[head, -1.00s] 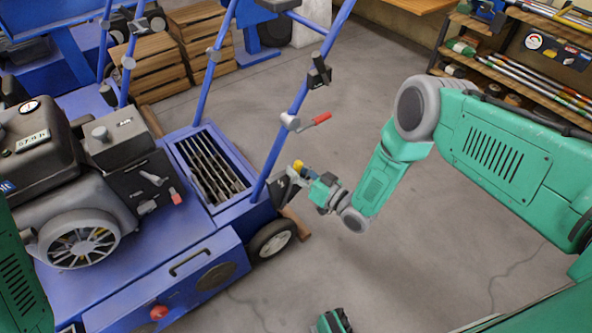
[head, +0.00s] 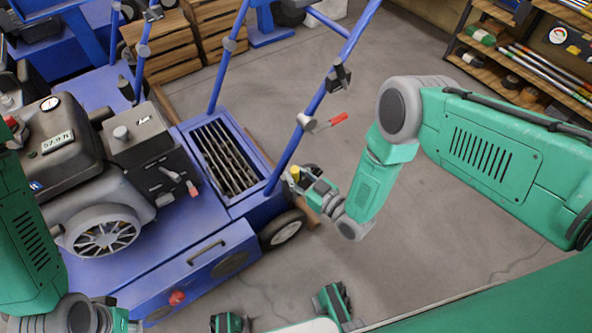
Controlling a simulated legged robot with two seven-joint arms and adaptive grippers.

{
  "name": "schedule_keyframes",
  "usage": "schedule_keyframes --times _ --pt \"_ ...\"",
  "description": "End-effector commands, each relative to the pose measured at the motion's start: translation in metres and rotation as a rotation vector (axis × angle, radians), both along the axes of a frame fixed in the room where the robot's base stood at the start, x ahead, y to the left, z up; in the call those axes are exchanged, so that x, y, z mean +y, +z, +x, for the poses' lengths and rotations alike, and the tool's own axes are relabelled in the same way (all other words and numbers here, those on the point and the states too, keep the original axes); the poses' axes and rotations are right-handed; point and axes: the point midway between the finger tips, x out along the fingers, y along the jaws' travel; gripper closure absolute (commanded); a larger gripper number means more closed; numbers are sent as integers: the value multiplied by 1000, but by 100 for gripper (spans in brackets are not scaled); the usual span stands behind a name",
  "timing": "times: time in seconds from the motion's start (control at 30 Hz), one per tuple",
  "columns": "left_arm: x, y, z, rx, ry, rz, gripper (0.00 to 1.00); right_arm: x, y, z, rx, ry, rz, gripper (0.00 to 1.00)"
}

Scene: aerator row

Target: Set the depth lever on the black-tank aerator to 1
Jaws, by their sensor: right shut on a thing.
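The aerator with the black tank (head: 58,118) stands at the left, with a blue deck (head: 180,235) and blue handle bars. At its right side, by the foot of the near handle bar, is a yellow knob (head: 294,173), which looks like the end of the depth lever. My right gripper (head: 297,180) is shut on the lever at this knob, its fingers covering most of it. The lever's scale and numbers cannot be read. My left gripper (head: 125,318) is low at the left, at the bottom edge and partly cut off; its fingers cannot be made out.
A red-tipped lever (head: 333,121) sticks out from the handle bar above my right gripper. Wooden crates (head: 165,45) and another blue machine stand behind. A shelf (head: 480,65) with rods is at the upper right. The floor (head: 420,235) right of the aerator is clear.

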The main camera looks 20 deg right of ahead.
Motion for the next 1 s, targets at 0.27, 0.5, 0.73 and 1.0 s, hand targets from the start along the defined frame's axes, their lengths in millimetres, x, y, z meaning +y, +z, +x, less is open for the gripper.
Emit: schedule_keyframes --times 0.27,0.5,0.73,1.0 --pt "0 0 0 0 0 0 100 2 -1 -3 5 6 2 59" --pt "0 0 -1 -2 0 0 100 1 -1 -3 4 4 3 59" --pt "0 1 -1 -3 0 0 100 -15 0 -29 8 3 2 59" --pt "0 1 -1 -3 0 0 100 -44 4 -78 8 4 2 59"
